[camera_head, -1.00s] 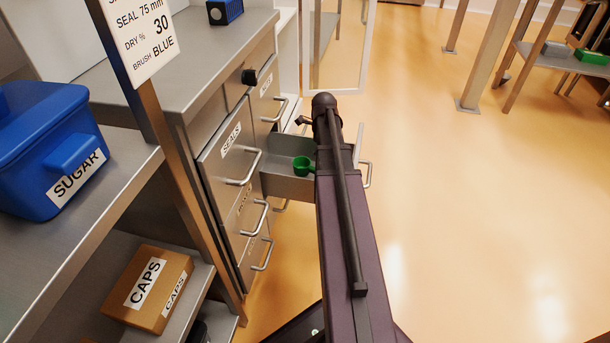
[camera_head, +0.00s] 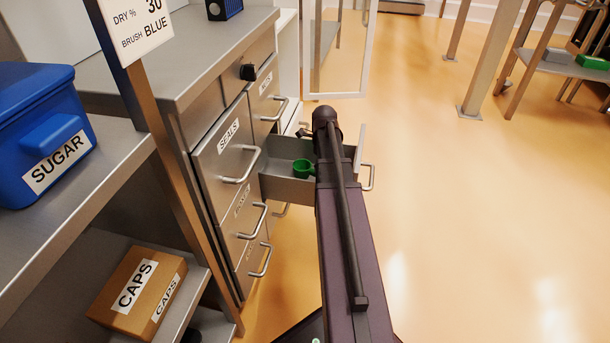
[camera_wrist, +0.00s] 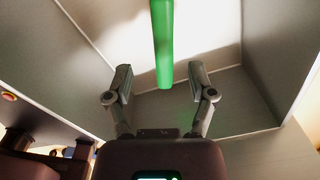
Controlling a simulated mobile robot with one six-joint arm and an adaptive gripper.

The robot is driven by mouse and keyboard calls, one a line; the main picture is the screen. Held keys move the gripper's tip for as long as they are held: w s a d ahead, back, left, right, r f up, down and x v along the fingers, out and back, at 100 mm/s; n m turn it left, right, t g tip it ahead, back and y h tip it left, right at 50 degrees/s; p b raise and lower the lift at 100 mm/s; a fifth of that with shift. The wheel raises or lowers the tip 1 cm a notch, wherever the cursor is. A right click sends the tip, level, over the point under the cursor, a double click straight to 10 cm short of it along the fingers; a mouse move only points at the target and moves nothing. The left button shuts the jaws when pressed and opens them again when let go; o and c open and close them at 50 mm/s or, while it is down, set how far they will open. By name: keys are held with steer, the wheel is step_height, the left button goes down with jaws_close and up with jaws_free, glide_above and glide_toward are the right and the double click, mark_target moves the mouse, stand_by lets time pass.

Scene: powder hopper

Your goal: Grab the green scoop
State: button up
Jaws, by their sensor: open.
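The green scoop (camera_head: 302,168) lies in the open drawer (camera_head: 288,189); its cup shows just left of my arm. In the wrist view the scoop's green handle (camera_wrist: 162,45) hangs from the top edge down between the two fingers. My gripper (camera_wrist: 160,79) is open, with a visible gap between the handle and each finger. The grey drawer walls surround the fingers in that view. In the head view my arm hides the gripper and part of the drawer.
The cabinet's closed SEALS drawer (camera_head: 222,160) with its bar handle stands left of the open drawer. A shelf with a blue SUGAR bin (camera_head: 45,130) and a CAPS box (camera_head: 140,290) is at the left. The floor (camera_head: 470,220) at the right is clear.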

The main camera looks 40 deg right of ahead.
steer(key=shift+d+f+b, duration=0.2)
steer(key=shift+f+b, duration=2.4)
jaws_close()
